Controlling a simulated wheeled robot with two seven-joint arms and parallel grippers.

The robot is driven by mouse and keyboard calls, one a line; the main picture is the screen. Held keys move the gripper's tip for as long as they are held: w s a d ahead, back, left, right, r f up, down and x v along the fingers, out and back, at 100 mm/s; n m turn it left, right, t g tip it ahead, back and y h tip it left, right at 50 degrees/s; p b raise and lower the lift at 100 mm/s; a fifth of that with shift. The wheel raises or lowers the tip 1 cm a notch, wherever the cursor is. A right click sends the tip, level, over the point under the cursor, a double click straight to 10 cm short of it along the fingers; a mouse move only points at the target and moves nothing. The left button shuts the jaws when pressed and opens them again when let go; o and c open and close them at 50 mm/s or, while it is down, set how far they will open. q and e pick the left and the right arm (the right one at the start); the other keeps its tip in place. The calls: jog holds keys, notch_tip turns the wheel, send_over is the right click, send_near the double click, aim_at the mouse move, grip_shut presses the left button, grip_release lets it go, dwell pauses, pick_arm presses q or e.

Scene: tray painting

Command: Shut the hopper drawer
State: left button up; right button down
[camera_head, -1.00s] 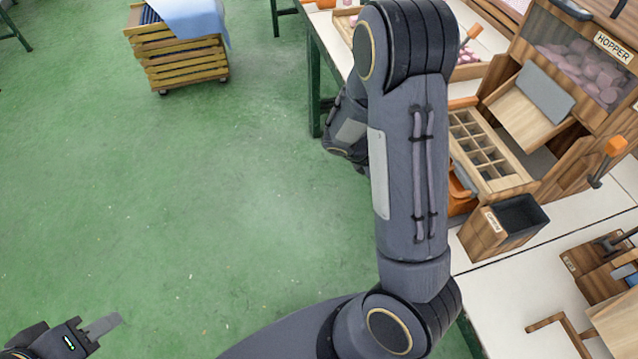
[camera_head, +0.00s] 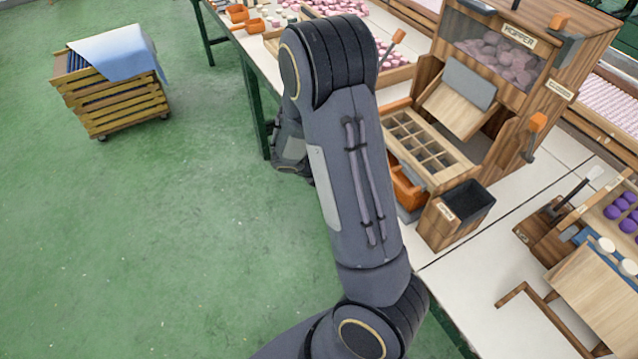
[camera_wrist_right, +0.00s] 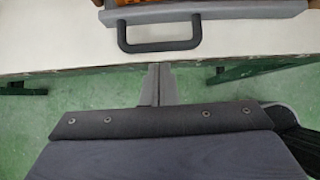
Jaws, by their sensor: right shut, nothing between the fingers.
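The wooden hopper (camera_head: 490,75) stands on the white table, with pink pieces behind its clear window. A wooden grid tray (camera_head: 455,165) juts from its lower front. Beneath it show an orange part (camera_head: 405,188) and a grey edge. In the right wrist view a grey drawer front (camera_wrist_right: 215,14) with a dark bar handle (camera_wrist_right: 158,46) stands out over the white table, orange inside it. How far it is pulled out cannot be told. My right gripper (camera_wrist_right: 158,72) is shut and empty, just short of the handle, apart from it. In the head view my arm hides it. My left gripper is out of view.
A dark-lined wooden bin (camera_head: 468,203) stands right of the grid tray. A wooden device with a lever (camera_head: 575,190) is farther right. The table's front edge (camera_wrist_right: 60,73) passes near my right fingers. A slatted crate (camera_head: 115,95) stands on the open green floor.

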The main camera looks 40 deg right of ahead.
jog(key=a+f+v, duration=0.1)
jog(key=v, duration=1)
jog(key=shift+w+a+r+p, duration=0.15)
jog(key=shift+a+r+p, duration=0.1)
jog(key=shift+r+p, duration=0.15)
